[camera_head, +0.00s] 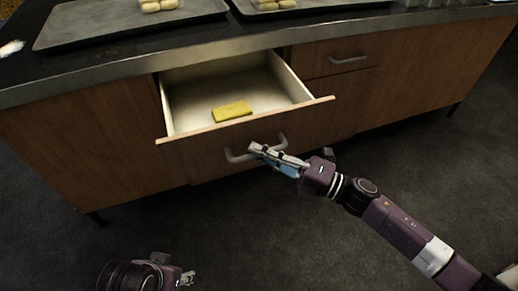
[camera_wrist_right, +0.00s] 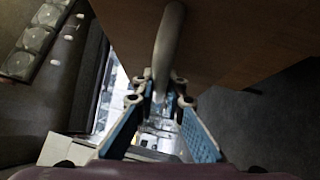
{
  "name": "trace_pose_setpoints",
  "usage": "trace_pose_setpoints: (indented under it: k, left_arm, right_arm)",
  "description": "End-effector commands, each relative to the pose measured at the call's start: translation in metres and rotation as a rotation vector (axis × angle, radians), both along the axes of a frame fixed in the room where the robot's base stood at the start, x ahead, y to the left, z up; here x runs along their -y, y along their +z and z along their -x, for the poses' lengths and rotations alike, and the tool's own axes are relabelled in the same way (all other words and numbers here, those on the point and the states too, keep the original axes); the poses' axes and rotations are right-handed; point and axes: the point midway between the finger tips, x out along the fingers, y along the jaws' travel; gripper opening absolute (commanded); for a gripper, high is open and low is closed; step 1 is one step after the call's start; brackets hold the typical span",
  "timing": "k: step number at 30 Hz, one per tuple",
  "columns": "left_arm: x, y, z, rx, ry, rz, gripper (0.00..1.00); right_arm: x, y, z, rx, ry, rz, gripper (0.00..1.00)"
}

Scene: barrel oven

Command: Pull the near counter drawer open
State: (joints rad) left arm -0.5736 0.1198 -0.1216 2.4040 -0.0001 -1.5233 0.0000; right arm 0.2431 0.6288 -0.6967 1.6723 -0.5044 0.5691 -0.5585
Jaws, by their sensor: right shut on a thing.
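The near counter drawer (camera_head: 245,137) stands pulled out from the wooden counter, with its pale inside showing. A yellow block (camera_head: 232,112) lies on its floor. The drawer's grey bar handle (camera_head: 240,156) is on the front panel. My right gripper (camera_head: 262,151) is shut on the right part of this handle. In the right wrist view the handle (camera_wrist_right: 170,45) runs down between the blue-padded fingers of the right gripper (camera_wrist_right: 160,95). My left gripper (camera_head: 187,277) is low at the bottom left, away from the counter, too small to read its fingers.
A second drawer with a handle (camera_head: 349,60) is closed to the right. The dark countertop (camera_head: 60,75) carries a left tray (camera_head: 100,32) and a right tray (camera_head: 330,5), each with pale dough pieces. The dark floor (camera_head: 240,230) in front of the drawer is clear.

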Motion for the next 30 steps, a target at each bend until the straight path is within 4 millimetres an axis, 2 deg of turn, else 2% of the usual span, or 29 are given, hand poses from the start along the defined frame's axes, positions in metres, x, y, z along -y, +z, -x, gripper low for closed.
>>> trace_pose_setpoints:
  k: [11, 12, 16, 25, 30]
  left_arm:
    - [0.001, 0.0, -0.004, 0.006, -0.001, 0.001, 0.4]
    - [0.001, 0.0, -0.004, 0.006, -0.001, 0.001, 0.4]
    - [0.001, 0.001, -0.004, 0.008, -0.001, 0.002, 0.4]
    - [0.002, 0.002, -0.001, 0.002, -0.001, 0.004, 0.4]
    - [0.002, 0.001, -0.001, 0.002, -0.001, 0.003, 0.4]
  right_arm:
    - [0.001, -0.001, 0.0, -0.001, -0.001, 0.002, 0.0]
    - [0.001, -0.001, 0.0, -0.001, -0.001, 0.002, 0.14]
    - [0.001, 0.0, 0.0, -0.001, -0.001, 0.001, 0.28]
    - [0.001, 0.0, 0.001, 0.0, -0.001, 0.0, 0.29]
    - [0.017, -0.004, 0.008, -0.002, -0.002, 0.002, 0.29]
